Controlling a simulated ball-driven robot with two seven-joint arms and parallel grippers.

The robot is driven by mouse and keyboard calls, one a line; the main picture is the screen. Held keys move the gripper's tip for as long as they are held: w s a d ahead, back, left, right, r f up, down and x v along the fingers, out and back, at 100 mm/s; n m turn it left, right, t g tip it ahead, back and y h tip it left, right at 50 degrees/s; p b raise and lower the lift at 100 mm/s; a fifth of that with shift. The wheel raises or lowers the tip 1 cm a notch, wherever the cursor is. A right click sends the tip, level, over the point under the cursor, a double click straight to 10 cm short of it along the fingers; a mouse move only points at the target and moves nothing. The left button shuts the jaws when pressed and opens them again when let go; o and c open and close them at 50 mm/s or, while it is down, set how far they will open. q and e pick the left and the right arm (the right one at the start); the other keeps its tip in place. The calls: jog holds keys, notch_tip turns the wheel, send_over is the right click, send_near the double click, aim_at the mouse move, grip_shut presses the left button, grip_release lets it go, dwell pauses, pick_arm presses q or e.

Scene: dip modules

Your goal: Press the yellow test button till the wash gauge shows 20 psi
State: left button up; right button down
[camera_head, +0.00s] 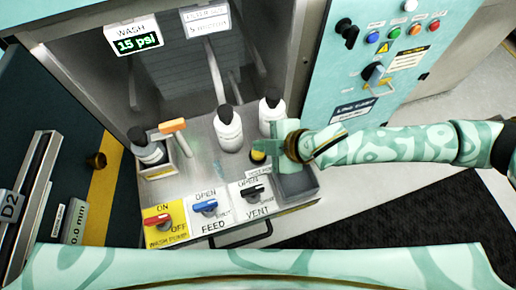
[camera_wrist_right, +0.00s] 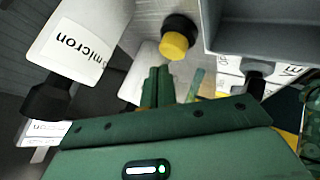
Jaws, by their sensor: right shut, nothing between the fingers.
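The wash gauge (camera_head: 133,43) at the upper left of the head view reads 15 psi in green digits. The yellow test button (camera_head: 258,156) stands on the grey bench, behind the vent valve and left of my right gripper (camera_head: 268,149). In the right wrist view the button (camera_wrist_right: 174,46) is a yellow cap in a black collar. My right gripper's fingers (camera_wrist_right: 158,72) are shut with nothing between them. Their tips are close to the button, and a narrow gap shows in the wrist view. My left gripper is out of view.
White bottles (camera_head: 228,130) stand behind the button. A grey bin (camera_head: 297,186) is at its right. In front are the red wash pump knob (camera_head: 160,221), the blue feed knob (camera_head: 206,207) and the black vent knob (camera_head: 252,190). A teal control panel (camera_head: 372,50) stands at the right.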

aim_at(262, 154)
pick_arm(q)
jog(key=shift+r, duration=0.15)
pick_arm(e)
jog(key=shift+f, duration=0.2)
dwell(0.4)
jog(key=shift+f, duration=0.2)
jog(key=shift+f, duration=0.65)
dwell(0.9)
pick_arm(q)
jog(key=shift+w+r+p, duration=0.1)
jog(key=shift+p, duration=0.2)
pick_arm(e)
jog(key=shift+r, duration=0.15)
pick_arm(q)
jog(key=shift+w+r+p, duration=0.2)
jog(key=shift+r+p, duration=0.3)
jog(key=shift+p, duration=0.05)
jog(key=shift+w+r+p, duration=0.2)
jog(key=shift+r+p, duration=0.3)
pick_arm(e)
jog(key=shift+r, duration=0.9)
